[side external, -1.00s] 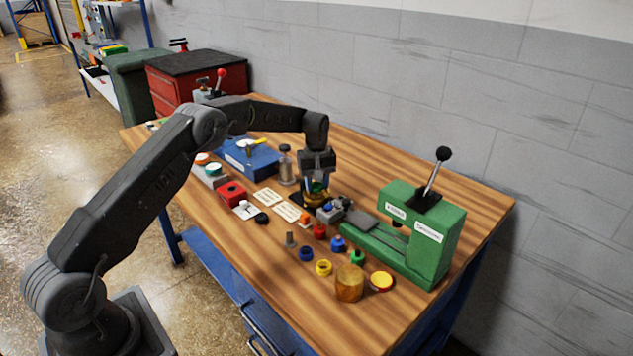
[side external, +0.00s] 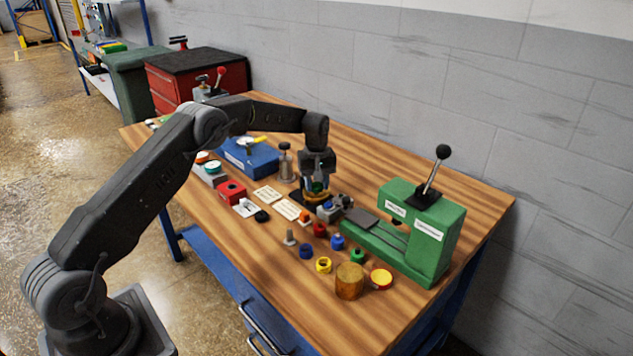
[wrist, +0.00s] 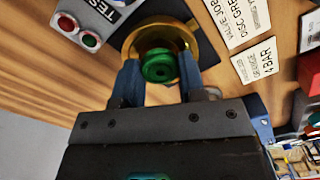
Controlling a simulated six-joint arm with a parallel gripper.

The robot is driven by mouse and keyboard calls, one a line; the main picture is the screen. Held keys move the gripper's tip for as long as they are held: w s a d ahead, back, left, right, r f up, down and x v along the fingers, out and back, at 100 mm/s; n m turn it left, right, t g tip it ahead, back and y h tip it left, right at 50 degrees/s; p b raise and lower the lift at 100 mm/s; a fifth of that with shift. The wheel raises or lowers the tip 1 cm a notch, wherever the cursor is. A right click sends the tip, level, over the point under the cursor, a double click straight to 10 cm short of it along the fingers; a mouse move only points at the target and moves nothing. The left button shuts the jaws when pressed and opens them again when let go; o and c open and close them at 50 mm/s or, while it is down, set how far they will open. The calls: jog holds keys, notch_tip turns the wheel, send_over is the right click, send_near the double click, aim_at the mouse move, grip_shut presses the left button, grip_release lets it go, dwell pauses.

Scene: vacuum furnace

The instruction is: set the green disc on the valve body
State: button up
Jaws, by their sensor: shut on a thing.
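The green disc (wrist: 158,66) is between the two fingers of my gripper (wrist: 158,82), which is shut on it. In the wrist view the disc overlaps the round brass valve body (wrist: 193,38), which sits on a dark square base (wrist: 128,38). Whether the disc touches the body or is just above it I cannot tell. In the side view my gripper (side external: 316,186) points down over the valve body (side external: 317,197); the fingers and disc are too small there to show the contact.
White job cards (side external: 288,209) lie left of the valve body. A grey fixture (side external: 331,211) stands close on its right, with a green press (side external: 425,235) farther right. A metal cylinder (side external: 286,165) stands at the left.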

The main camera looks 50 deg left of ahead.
jog(key=shift+f, duration=0.6)
dwell(0.5)
jog(key=o, duration=0.9)
jog(key=shift+c, duration=1)
jog(key=shift+r, duration=0.7)
jog(key=shift+o, duration=1.3)
jog(key=shift+r, duration=3.05)
